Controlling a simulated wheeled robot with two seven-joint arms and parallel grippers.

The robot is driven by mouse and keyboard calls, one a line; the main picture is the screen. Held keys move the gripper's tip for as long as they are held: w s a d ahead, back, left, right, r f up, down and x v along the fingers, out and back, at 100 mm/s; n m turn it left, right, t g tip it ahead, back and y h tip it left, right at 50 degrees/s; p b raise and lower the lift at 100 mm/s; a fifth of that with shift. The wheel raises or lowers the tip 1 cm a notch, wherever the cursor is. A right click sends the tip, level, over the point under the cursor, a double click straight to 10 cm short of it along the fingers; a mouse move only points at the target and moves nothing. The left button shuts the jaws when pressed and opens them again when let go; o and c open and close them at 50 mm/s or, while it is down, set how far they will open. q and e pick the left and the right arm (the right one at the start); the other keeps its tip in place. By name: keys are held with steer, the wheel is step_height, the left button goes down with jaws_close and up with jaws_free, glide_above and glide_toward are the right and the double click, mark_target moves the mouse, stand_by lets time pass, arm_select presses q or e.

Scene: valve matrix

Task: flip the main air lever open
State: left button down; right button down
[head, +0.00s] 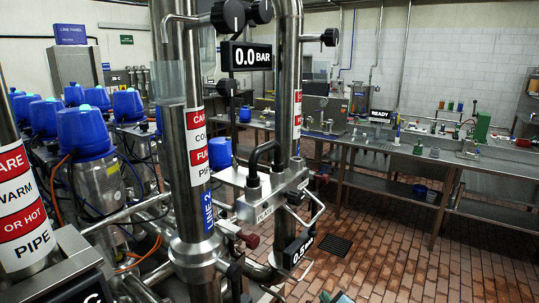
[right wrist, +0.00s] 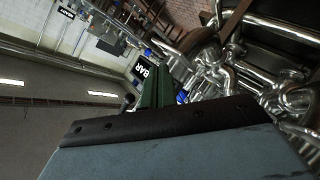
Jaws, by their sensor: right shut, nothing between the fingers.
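I cannot tell for sure which part is the main air lever. A small dark red handle (head: 248,240) sits on the pipework below the metal block marked with a label plate (head: 265,212), left of the 0.5 BAR display (head: 298,248). Only a little of my right gripper (head: 338,297) shows at the bottom edge of the head view, low and to the right of that pipework. In the right wrist view its green fingers (right wrist: 158,88) are together with nothing between them, apart from the pipes behind. My left gripper is out of view.
Thick steel pipes with red and white warning labels (head: 198,140) stand in front. A 0.0 BAR display (head: 247,57) hangs above. Blue-topped valves (head: 85,130) crowd the left. A workbench (head: 390,150) runs along the back right. The brick floor (head: 400,255) at right is mostly clear.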

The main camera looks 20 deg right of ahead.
step_height(320, 180, up, 25)
steer(key=d+t+h+p, duration=0.1)
steer(key=t+h+p, duration=0.15)
steer(key=t, duration=0.25)
steer(key=w+a+r+m+y, duration=0.2)
steer(key=r+m+y, duration=0.5)
steer(key=r+m, duration=0.4)
steer(key=w+a+r+m+y, duration=0.2)
steer(key=r+m+y, duration=0.5)
steer(key=r+m, duration=0.5)
steer(key=w+a+r+m+t+y, duration=0.1)
steer(key=w+a+r+m+y, duration=0.1)
steer(key=r+m+y, duration=0.5)
step_height(320, 180, up, 10)
steer(key=m, duration=0.5)
steer(key=shift+w+a, duration=0.15)
steer(key=shift+a, duration=0.25)
steer(key=shift+r, duration=0.1)
